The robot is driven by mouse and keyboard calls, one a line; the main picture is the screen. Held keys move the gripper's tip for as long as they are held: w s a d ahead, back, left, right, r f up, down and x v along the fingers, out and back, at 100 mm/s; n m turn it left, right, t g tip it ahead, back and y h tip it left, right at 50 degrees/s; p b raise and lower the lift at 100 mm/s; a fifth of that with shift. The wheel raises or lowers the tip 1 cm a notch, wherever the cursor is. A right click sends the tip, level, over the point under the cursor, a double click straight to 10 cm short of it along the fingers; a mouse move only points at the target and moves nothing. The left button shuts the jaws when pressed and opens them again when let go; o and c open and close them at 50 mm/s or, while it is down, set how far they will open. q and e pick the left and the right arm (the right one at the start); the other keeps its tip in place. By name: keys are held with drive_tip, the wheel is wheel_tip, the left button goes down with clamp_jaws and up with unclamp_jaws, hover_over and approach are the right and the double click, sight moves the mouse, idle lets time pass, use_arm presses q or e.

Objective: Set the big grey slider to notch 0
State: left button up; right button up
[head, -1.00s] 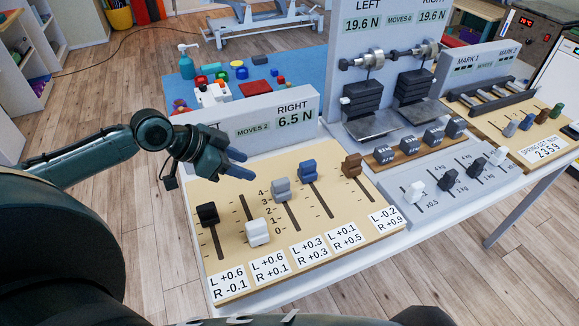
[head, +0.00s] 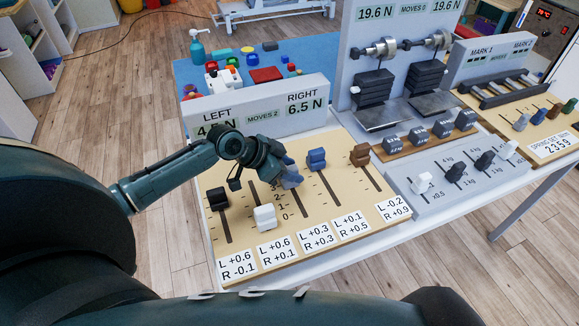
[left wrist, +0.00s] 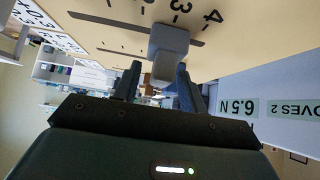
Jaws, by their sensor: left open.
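The big grey slider (left wrist: 168,45) shows in the left wrist view as a grey block on its slot in the tan panel, near the printed 3 and 4. My left gripper (left wrist: 155,78) is open there, its two fingers pointing at the block, one on either side of its near end. I cannot tell whether they touch it. In the head view my left gripper (head: 289,172) is over the upper part of the grey slider's slot and mostly hides the knob. The tan panel (head: 331,228) has printed notch numbers, with 0 at the near end. My right gripper is not in view.
A black slider (head: 217,198), a white slider (head: 265,217), a blue slider (head: 316,159) and a brown slider (head: 360,154) stand on the same panel. A display board (head: 262,112) rises behind it, reading 6.5 N under RIGHT. A grey panel with smaller sliders lies to the right.

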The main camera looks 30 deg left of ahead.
use_arm(q)
clamp_jaws()
idle(0.4)
